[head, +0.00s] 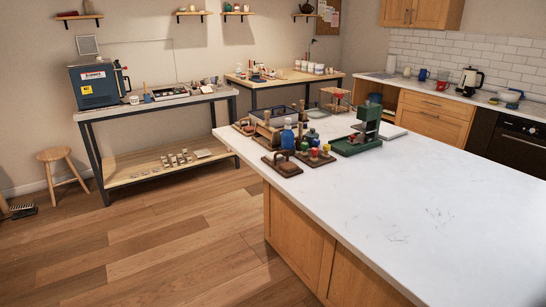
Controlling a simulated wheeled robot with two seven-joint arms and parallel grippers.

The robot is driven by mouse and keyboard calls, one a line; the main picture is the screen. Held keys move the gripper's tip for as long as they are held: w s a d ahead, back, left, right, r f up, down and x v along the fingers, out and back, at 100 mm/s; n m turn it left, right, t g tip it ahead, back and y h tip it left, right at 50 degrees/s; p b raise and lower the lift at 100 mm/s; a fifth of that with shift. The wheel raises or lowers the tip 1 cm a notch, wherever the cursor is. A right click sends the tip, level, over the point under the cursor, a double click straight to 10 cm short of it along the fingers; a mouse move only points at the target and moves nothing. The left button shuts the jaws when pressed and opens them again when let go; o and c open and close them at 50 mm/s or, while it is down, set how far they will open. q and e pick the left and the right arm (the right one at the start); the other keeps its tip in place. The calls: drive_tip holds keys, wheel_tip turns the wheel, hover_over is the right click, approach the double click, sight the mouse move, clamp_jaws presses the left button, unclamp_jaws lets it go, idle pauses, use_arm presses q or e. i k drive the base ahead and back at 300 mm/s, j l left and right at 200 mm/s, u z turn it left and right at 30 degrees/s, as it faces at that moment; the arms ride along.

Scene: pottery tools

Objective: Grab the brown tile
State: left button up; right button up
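No gripper shows in the head view. On the near left corner of the white island is a flat brown tile-like piece (282,165) with a dark handle-shaped thing standing on it. A second flat brown piece (315,159) lies to its right with small red, yellow and green-topped items on it. Another brown piece (243,127) lies farther back at the island's left edge. I cannot tell which of these is the brown tile the task names.
A blue bottle (287,136) and a green press-like tool (361,140) stand close by the brown pieces. The white island top (430,190) is bare toward the front and right. Wooden floor (170,240) is open to the left, with a stool (59,166) beyond.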

sight(289, 166)
drive_tip(key=i+j+z, duration=0.1)
drive_tip(key=i+j, duration=0.25)
drive_tip(key=j, duration=0.2)
drive_tip(key=i+j+z, duration=0.15)
drive_tip(key=j, duration=0.15)
drive_tip(key=i+j+z, duration=0.3)
drive_tip(key=i, duration=0.25)
drive_tip(key=i+j+z, duration=0.3)
drive_tip(key=i, duration=0.2)
drive_tip(key=i+l+z, duration=0.15)
drive_tip(key=i, duration=0.35)
